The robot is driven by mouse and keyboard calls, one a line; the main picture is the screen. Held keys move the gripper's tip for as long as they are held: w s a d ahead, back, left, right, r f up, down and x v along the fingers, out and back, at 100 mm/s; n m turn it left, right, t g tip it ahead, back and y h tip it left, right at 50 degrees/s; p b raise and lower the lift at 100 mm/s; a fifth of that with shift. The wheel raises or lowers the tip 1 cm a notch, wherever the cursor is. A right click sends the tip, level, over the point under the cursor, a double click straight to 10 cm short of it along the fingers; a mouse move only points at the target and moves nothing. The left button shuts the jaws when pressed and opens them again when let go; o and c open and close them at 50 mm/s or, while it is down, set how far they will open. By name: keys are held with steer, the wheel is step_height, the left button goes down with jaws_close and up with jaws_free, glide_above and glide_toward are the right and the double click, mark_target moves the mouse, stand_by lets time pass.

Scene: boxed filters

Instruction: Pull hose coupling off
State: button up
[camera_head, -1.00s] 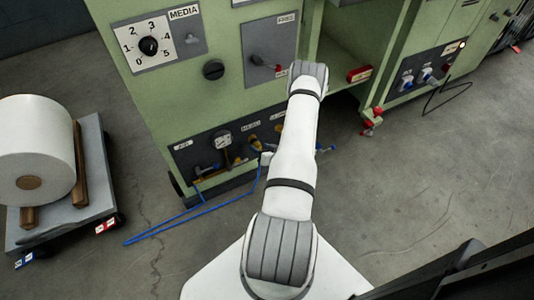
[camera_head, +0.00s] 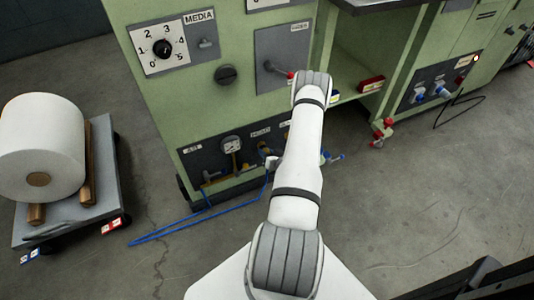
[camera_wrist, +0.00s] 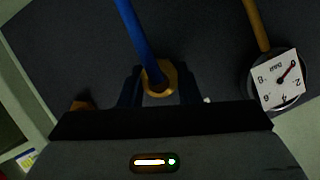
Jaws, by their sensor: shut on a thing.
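The hose coupling (camera_wrist: 158,80) is a brass-coloured hex ring in the wrist view, with a blue hose (camera_wrist: 132,28) running from it to the upper edge. My gripper (camera_wrist: 160,92) is shut on the coupling, with one dark finger on each side. In the head view my white arm reaches down to the dark lower panel (camera_head: 197,166) of the green machine, and the fingers and coupling are mostly hidden there. The blue hose (camera_head: 190,226) lies in a long loop on the floor. I cannot tell whether the coupling is still seated on its fitting.
A pressure gauge (camera_wrist: 277,80) on a brass pipe is close to the right of my gripper; it also shows in the head view (camera_head: 232,145). A cart (camera_head: 103,150) carrying a white roll (camera_head: 42,145) stands at left. Floor at right is mostly open.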

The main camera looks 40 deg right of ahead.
steer(key=c, duration=0.3)
steer(key=shift+s, duration=0.15)
steer(key=shift+s+a+p, duration=0.15)
steer(key=shift+s+a, duration=0.05)
steer(key=shift+s, duration=0.65)
steer(key=shift+s+a+p, duration=0.15)
steer(key=shift+s+a, duration=0.05)
steer(key=shift+s, duration=0.7)
steer(key=shift+s+a+p, duration=0.15)
steer(key=shift+s+a, duration=0.05)
steer(key=shift+s, duration=0.65)
steer(key=shift+s+a, duration=0.1)
steer(key=shift+s, duration=0.1)
steer(key=shift+s+a+p, duration=0.15)
steer(key=shift+s+a, duration=0.2)
steer(key=shift+s, duration=1.05)
steer(key=shift+s+a+p, duration=0.1)
steer(key=shift+s+a, duration=0.2)
steer(key=shift+s, duration=1.15)
steer(key=shift+s+a+p, duration=0.15)
steer(key=shift+s+a, duration=0.2)
steer(key=shift+s, duration=1.05)
